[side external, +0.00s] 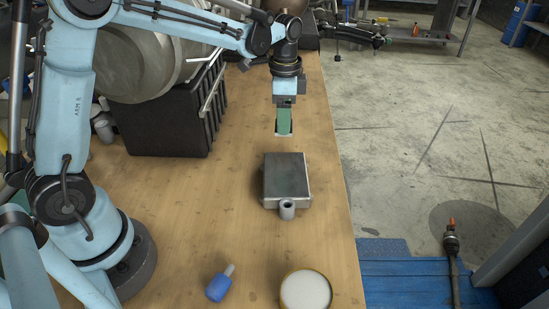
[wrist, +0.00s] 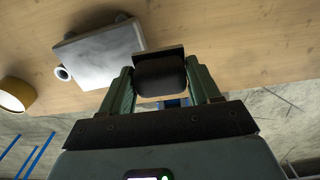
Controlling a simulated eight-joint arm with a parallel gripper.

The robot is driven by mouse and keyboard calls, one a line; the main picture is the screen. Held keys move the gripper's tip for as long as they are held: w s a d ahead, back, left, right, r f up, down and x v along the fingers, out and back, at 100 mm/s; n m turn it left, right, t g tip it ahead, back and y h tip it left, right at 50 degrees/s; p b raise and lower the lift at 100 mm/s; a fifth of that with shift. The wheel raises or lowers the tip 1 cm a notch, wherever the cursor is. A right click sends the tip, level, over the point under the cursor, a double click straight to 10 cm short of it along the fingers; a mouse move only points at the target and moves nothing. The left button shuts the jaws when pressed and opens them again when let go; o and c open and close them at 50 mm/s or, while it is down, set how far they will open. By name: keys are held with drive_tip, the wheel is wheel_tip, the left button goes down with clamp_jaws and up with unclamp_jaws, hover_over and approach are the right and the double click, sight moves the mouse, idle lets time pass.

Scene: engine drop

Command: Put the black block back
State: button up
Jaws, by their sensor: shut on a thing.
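My gripper (side external: 284,130) hangs above the wooden bench, just beyond the flat grey metal box in the side view. In the wrist view, my gripper (wrist: 161,90) has its two green fingers shut on the black block (wrist: 160,75). The block sits between the fingertips, clear of the bench. In the side view the fingers hide most or all of the block.
The grey metal box (side external: 287,177) lies on the bench (side external: 200,215), with a small grey cylinder (side external: 287,210) at its near edge. A round tin (side external: 305,291) and a blue-handled tool (side external: 220,287) lie nearer. A black ribbed part (side external: 165,120) stands left of the gripper.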

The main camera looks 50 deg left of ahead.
drive_tip(key=a+f, duration=0.1)
drive_tip(key=a, duration=0.1)
drive_tip(key=w+a+f, duration=0.1)
drive_tip(key=a, duration=0.1)
drive_tip(key=w+a+f, duration=0.1)
drive_tip(key=a+f, duration=0.1)
drive_tip(key=shift+w, duration=0.2)
drive_tip(key=shift+f, duration=1.8)
drive_tip(key=shift+f, duration=0.35)
drive_tip(key=o, duration=1.2)
drive_tip(key=shift+c, duration=0.2)
wheel_tip(320, 180, up, 11)
drive_tip(key=s+d+r+n+t, duration=0.35)
drive_tip(key=s+r, duration=0.25)
drive_tip(key=s, duration=0.2)
drive_tip(key=s+d+f+n+t, duration=0.3)
drive_tip(key=s+d+f+n, duration=0.1)
drive_tip(key=s, duration=0.5)
drive_tip(key=shift+s+f+n+t, duration=0.2)
drive_tip(key=shift+s+n+t, duration=0.2)
drive_tip(key=shift+n, duration=0.35)
